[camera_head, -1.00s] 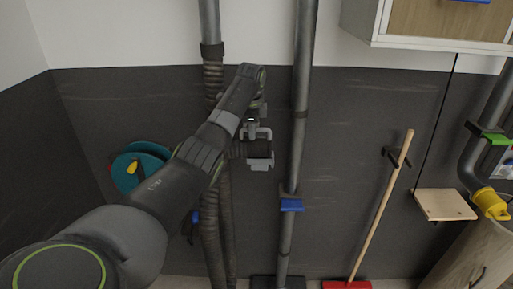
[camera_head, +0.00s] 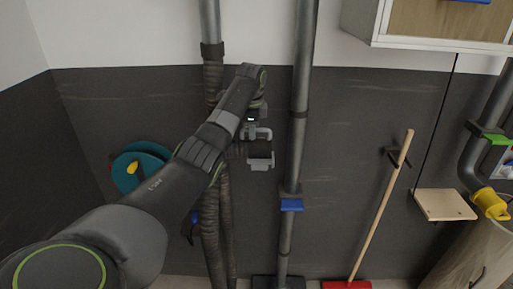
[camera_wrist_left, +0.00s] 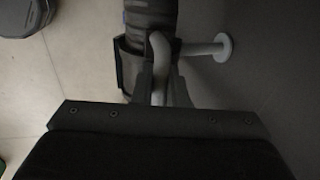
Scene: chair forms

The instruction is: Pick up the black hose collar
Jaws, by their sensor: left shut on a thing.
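The black hose collar (camera_head: 257,149) is a short dark cylinder at the end of a ribbed hose, in front of the dark wall panel. My left gripper (camera_head: 259,150) is shut on it, with one grey finger above and one below it in the head view. In the left wrist view the dark collar (camera_wrist_left: 127,68) shows beside the fingers, below the ribbed hose (camera_wrist_left: 150,14). A pale hook (camera_wrist_left: 160,45) with a round wall flange lies close by the fingers. My fingers partly hide the collar. My right gripper is in neither view.
A vertical grey pipe (camera_head: 300,110) with a blue gate (camera_head: 291,205) stands just right of the gripper. Ribbed hose (camera_head: 211,240) hangs below my arm. A teal reel (camera_head: 128,165) is at left, a broom (camera_head: 383,210) at right.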

